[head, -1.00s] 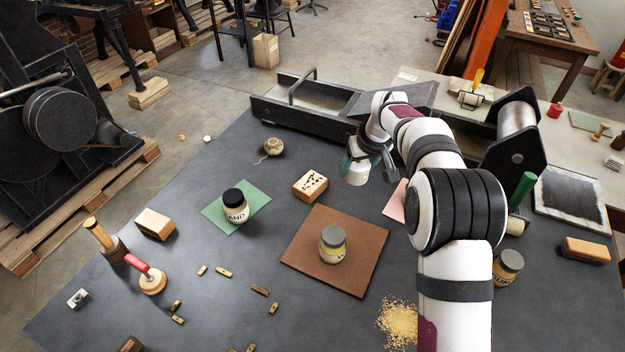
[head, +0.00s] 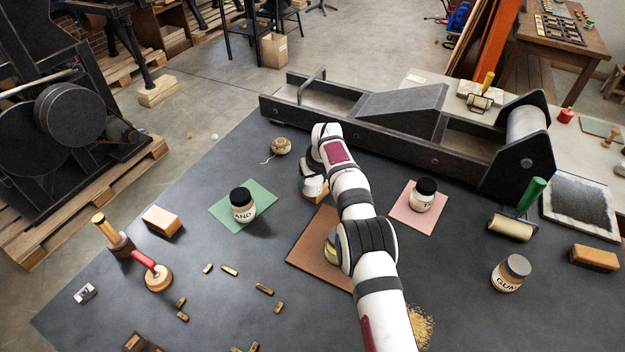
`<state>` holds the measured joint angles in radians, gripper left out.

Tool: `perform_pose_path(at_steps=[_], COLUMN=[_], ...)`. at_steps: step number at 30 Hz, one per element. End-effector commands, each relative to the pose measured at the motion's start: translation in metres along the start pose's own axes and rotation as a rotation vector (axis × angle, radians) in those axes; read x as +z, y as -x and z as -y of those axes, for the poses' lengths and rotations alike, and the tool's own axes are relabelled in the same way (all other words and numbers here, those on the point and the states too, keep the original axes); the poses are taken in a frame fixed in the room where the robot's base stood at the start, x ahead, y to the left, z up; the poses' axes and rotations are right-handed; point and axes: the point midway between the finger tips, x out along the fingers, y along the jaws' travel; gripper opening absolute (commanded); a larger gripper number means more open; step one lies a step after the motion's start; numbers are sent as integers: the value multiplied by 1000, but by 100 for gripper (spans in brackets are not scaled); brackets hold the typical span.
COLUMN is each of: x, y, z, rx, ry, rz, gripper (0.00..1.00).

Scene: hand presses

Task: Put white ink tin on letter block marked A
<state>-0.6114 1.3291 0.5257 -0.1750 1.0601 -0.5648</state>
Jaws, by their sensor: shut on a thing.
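My gripper (head: 310,177) is at the back centre of the dark table and is shut on the white ink tin (head: 314,187). The tin is upright, partly covered by my gripper and wrist. A light wooden letter block (head: 319,198) shows just beneath the tin, mostly hidden. The tin is over the block, but I cannot tell whether they touch. The mark on the block cannot be read here.
A sand jar (head: 242,206) stands on a green card, left of my gripper. A brown board (head: 308,250) with a partly hidden jar lies in front. A dark-lidded jar (head: 423,195) stands on a pink card. A long press (head: 400,115) runs behind.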

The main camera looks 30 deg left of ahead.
Motion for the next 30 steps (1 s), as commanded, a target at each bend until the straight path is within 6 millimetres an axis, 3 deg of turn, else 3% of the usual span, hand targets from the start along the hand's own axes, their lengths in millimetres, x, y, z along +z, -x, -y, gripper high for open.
perform_pose_path(at_steps=[7, 8, 12, 23, 26, 30], x=[0, 1, 1, -1, -2, -2], y=[-1, -2, -1, 5, 22, 58], z=[0, 0, 0, -1, -1, -1], rx=[0, 0, 0, 1, 1, 1], ry=[0, 0, 0, 0, 1, 1], rz=[-1, 0, 0, -1, -1, -4], gripper=[0, 73, 98, 98, 98, 98])
